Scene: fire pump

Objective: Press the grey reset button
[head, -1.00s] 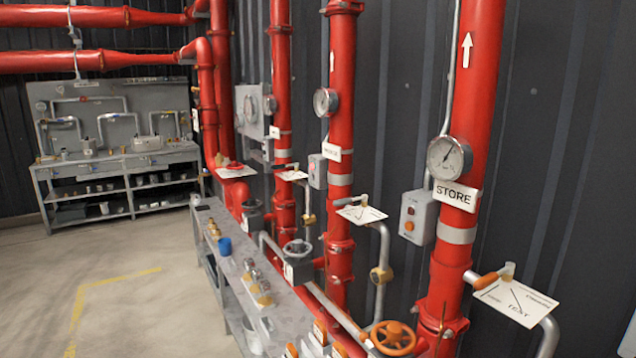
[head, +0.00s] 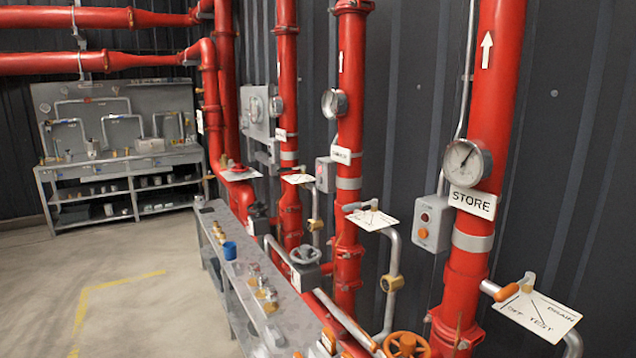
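I cannot pick out a grey reset button for certain. A small grey control box (head: 432,223) hangs on the dark wall, left of the red STORE pipe (head: 497,80). Its face carries a red round part (head: 424,217) and an orange one (head: 423,233) below. A second grey box (head: 324,174) sits farther along by the middle pipe; its face is too small to read. A larger grey panel (head: 256,110) hangs farther back. Neither of my grippers shows.
A round gauge (head: 467,163) and STORE sign (head: 472,202) are on the near pipe. An orange-handled test valve (head: 507,292) with a white plate juts out at right. An orange handwheel (head: 407,345) and a long grey bench (head: 250,290) stand low in front. Open floor (head: 120,290) lies at left.

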